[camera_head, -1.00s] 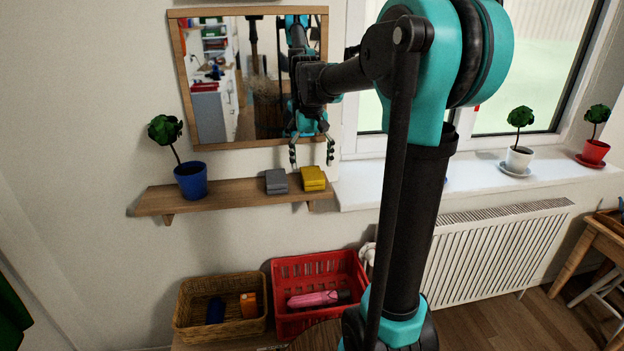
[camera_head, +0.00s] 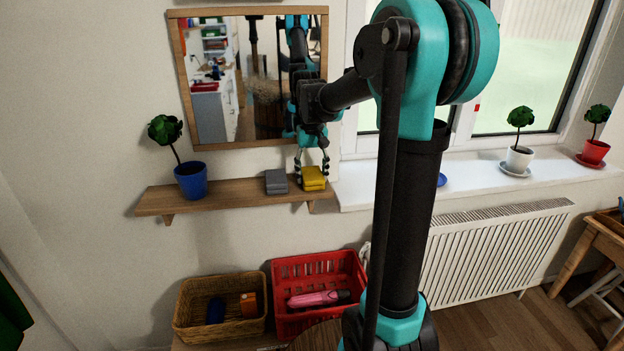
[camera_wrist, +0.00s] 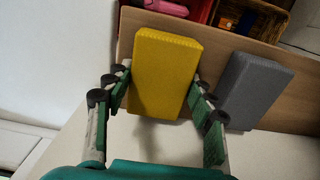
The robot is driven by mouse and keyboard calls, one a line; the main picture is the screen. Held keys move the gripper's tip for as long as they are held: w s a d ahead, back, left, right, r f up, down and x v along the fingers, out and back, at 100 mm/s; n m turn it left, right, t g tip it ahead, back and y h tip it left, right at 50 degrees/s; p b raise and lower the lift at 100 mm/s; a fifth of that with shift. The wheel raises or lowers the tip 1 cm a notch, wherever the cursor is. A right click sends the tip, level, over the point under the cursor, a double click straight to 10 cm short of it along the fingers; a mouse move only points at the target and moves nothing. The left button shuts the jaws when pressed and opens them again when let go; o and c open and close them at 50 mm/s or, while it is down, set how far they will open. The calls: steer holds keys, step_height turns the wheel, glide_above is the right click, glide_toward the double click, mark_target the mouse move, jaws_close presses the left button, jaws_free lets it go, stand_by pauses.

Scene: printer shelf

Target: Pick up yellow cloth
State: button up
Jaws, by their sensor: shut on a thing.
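The folded yellow cloth (camera_head: 313,179) lies at the right end of the wooden wall shelf, under the mirror. My gripper (camera_head: 312,173) has come down over it from above. In the wrist view the yellow cloth (camera_wrist: 163,75) sits between the two fingers of my gripper (camera_wrist: 160,98), with one finger against each side. The gripper is shut on the cloth. The cloth still appears to be at shelf level. Part of the shelf below it is hidden.
A grey folded cloth (camera_head: 276,182) lies close on the left of the yellow one on the shelf (camera_head: 235,196). A blue-potted plant (camera_head: 191,180) stands further left. The mirror (camera_head: 180,80) hangs just behind. A red basket (camera_head: 300,270) and wicker basket (camera_head: 190,300) are below.

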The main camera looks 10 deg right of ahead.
mark_target(312, 174)
steer(key=shift+c, duration=0.5)
steer(key=shift+s+r, duration=0.25)
steer(key=shift+r, duration=0.35)
step_height(312, 174, up, 6)
steer(key=shift+f, duration=0.1)
steer(key=s, duration=1.9)
steer(key=shift+s, duration=0.3)
